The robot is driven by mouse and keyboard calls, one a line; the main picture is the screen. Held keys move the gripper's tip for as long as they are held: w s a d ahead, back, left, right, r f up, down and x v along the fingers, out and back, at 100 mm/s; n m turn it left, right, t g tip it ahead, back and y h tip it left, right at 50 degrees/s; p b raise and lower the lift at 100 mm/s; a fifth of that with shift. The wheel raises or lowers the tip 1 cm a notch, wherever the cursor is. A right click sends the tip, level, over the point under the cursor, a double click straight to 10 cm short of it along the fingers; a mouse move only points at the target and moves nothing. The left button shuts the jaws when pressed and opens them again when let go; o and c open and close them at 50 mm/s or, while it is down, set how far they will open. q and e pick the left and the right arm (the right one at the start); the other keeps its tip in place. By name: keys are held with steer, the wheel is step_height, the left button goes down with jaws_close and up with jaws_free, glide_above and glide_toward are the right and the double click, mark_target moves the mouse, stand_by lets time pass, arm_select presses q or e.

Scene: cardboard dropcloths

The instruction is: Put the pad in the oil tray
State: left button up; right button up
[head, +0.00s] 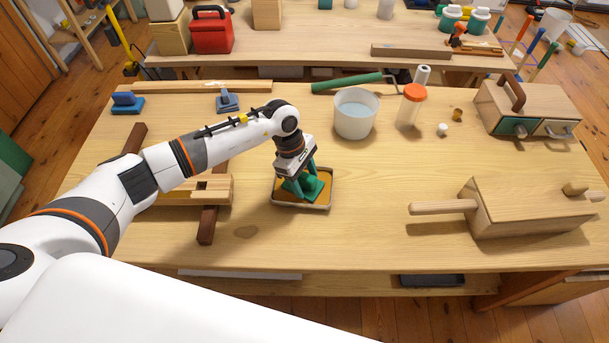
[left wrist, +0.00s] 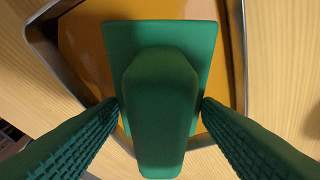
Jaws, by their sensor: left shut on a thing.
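The oil tray (head: 322,203) is a shallow metal-rimmed tray with an orange-brown inside, lying on the workbench near its middle. The green pad (head: 305,187), a flat plate with a raised grip, is inside the tray's outline. In the left wrist view the pad (left wrist: 160,90) lies over the orange floor of the tray (left wrist: 85,40). My left gripper (head: 300,183) points down over the tray and is shut on the pad's grip, one finger on each side. I cannot tell whether the pad touches the tray floor. My right gripper is not in view.
A white bucket (head: 355,121) and an orange-lidded jar (head: 411,106) stand behind and right of the tray. A wooden box with a handle (head: 520,212) is at the right. A dark wooden bar (head: 208,222) lies left of the tray. The bench between tray and box is clear.

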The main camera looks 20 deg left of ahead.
arm_select(q)
steer(key=shift+f+b, duration=0.2)
steer(key=shift+b, duration=0.1)
steer(key=o, duration=1.1)
steer(key=shift+r, duration=0.1)
steer(key=shift+r+p, duration=0.2)
steer(key=shift+p, duration=0.15)
steer(key=shift+w+a+r, duration=0.1)
steer(key=shift+a+r, duration=0.1)
steer(key=shift+r, duration=0.05)
steer(key=b+v, duration=0.3)
steer(key=v, duration=0.8)
steer(key=shift+r, duration=0.15)
